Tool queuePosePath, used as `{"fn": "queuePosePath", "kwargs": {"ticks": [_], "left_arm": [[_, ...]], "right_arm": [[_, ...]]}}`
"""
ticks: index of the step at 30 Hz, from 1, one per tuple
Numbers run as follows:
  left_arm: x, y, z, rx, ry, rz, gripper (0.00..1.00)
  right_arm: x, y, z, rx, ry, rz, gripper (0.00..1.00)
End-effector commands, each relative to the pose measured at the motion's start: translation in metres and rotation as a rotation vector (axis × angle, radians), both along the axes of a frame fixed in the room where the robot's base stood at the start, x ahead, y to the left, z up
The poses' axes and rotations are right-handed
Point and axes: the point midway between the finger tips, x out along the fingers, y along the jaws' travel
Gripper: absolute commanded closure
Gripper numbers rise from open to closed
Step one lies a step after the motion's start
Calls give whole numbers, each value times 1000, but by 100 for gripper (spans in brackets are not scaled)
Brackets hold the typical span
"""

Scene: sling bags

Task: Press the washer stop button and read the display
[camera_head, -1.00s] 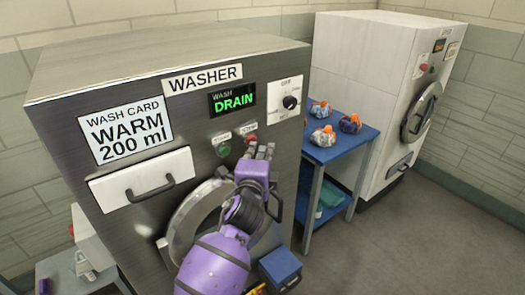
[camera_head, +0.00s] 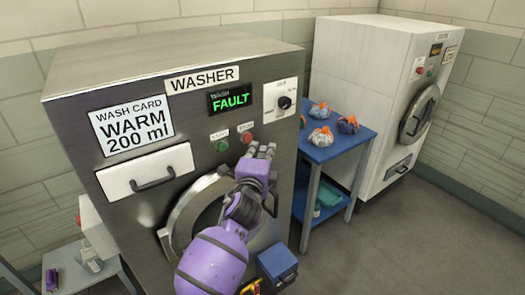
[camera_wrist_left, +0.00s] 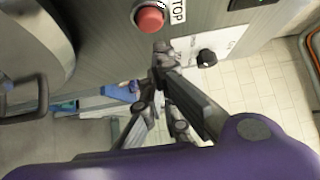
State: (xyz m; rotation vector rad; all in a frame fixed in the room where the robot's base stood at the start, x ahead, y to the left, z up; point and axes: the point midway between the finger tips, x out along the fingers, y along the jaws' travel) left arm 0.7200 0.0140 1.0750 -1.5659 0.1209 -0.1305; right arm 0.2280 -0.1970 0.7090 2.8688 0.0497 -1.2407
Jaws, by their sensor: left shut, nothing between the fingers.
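The washer (camera_head: 80,90) is a large brushed-metal cabinet. Its display (camera_head: 231,98) reads "WASH" in small letters and "FAULT" in bright green. The red stop button (camera_head: 247,138) is to the right of a green button (camera_head: 222,145). In the left wrist view the stop button (camera_wrist_left: 150,17) shows large beside a "STOP" label. My left gripper (camera_head: 262,150) is shut and empty, just below and to the right of the stop button. In the left wrist view its fingertips (camera_wrist_left: 162,50) are apart from the button. My right gripper is not in view.
A selector dial (camera_head: 284,102) sits right of the display. A card (camera_head: 131,127) reads "WASH CARD WARM 200 ml" above a white drawer (camera_head: 148,171). A blue table (camera_head: 335,150) with several bundles stands to the right, before a white machine (camera_head: 385,50). Floor on the right is clear.

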Motion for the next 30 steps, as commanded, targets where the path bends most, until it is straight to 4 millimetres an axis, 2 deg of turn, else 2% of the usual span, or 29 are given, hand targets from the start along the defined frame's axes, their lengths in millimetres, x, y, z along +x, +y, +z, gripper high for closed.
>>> {"fn": "queuePosePath", "kwargs": {"ticks": [6, 12, 18, 30], "left_arm": [[-50, 8, -1, 0, -1, -2, 100], [-85, 12, -2, -2, 1, -3, 100], [-99, 13, 0, -1, -1, -5, 100], [-99, 13, 0, -1, -2, -4, 100]], "right_arm": [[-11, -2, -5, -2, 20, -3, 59], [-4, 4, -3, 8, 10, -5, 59], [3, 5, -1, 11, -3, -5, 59], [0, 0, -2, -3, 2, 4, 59]]}}
